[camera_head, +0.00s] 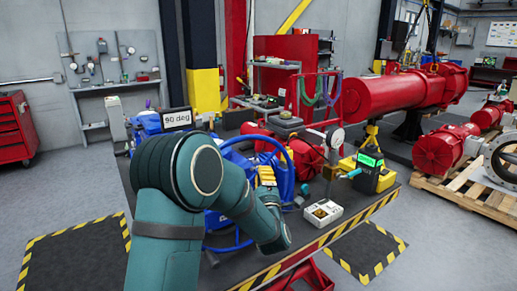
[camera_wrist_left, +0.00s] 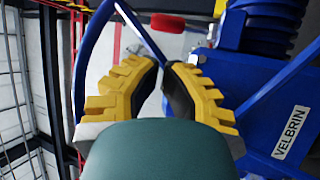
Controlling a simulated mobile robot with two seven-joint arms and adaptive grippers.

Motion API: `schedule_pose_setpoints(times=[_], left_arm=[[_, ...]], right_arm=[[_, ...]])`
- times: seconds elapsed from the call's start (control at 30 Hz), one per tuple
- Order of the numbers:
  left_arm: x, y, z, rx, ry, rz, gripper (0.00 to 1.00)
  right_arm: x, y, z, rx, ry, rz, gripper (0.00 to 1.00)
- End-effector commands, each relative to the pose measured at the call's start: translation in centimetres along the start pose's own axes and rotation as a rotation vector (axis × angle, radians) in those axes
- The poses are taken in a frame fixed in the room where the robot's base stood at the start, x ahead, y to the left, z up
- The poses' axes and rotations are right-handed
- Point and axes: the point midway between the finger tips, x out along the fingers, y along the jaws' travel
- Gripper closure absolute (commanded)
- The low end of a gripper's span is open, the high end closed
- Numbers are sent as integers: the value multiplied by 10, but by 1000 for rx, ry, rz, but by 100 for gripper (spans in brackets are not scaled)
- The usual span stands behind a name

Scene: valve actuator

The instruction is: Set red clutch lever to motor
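A red rounded piece (camera_wrist_left: 167,22), which looks like the clutch lever's grip, shows in the left wrist view just beyond my fingertips, apart from them. I cannot make the lever out in the head view. My left gripper (camera_wrist_left: 161,68) has its yellow, black-padded fingers drawn together at the tips, with nothing clearly held. A blue handwheel bar (camera_wrist_left: 143,35) passes behind or at the tips; I cannot tell if they touch it. In the head view the left gripper (camera_head: 266,174) is at the blue handwheel (camera_head: 287,165) of the blue actuator (camera_wrist_left: 265,95). My right gripper is not in view.
A dark workbench (camera_head: 345,203) with a yellow-black edge carries the actuator, a red motor housing (camera_head: 305,158), a white box (camera_head: 322,212) and a black device with a green screen (camera_head: 371,161). A "90 deg" display (camera_head: 177,119) stands behind my arm. The handwheel crowds the gripper.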

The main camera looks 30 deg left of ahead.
Motion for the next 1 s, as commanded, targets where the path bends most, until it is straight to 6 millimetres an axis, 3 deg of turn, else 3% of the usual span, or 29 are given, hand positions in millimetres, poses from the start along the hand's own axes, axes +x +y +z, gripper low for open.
schedule_pose_setpoints(times=[0.3, 0.5, 0.7, 1.0], left_arm=[[64, 0, 0, 1, 3, 2, 100], [96, 0, 0, 1, 1, 1, 100], [111, 0, 0, 1, 1, 0, 100], [114, 0, 0, 0, 0, -1, 100]], right_arm=[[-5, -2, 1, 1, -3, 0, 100], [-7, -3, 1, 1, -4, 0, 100], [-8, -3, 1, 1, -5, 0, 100], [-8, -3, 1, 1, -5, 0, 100]])
